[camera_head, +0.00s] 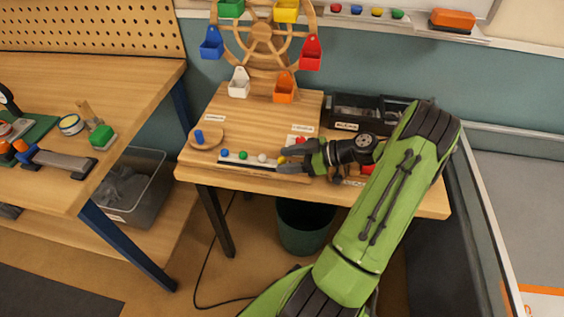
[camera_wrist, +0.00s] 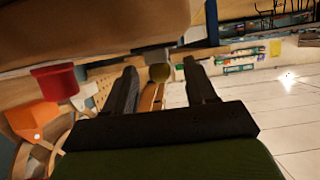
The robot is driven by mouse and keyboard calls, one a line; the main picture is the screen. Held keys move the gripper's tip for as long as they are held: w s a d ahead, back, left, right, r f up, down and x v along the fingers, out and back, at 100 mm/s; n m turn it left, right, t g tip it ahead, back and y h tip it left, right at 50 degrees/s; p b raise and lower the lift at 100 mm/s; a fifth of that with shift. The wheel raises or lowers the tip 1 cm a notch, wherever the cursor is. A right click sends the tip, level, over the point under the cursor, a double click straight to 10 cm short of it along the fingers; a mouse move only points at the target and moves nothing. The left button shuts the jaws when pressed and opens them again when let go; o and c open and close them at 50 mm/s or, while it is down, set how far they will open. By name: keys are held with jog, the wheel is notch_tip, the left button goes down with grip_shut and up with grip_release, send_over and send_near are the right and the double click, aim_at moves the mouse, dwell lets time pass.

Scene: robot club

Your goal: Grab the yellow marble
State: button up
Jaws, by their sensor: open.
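The yellow marble (camera_head: 282,160) is at the right end of a row of marbles on a pale strip (camera_head: 234,161) on the small wooden table. Blue (camera_head: 224,153), green (camera_head: 243,155) and white (camera_head: 262,157) marbles lie to its left. My gripper (camera_head: 287,160) is open and low over the table, its fingertips at the yellow marble, which is partly hidden in the head view.
A wooden wheel (camera_head: 262,38) with coloured buckets stands behind the marbles. A dark bin (camera_head: 362,106) stands behind my wrist. The workbench (camera_head: 85,80) is left of the table, with a gap between.

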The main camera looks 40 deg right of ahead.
grip_shut()
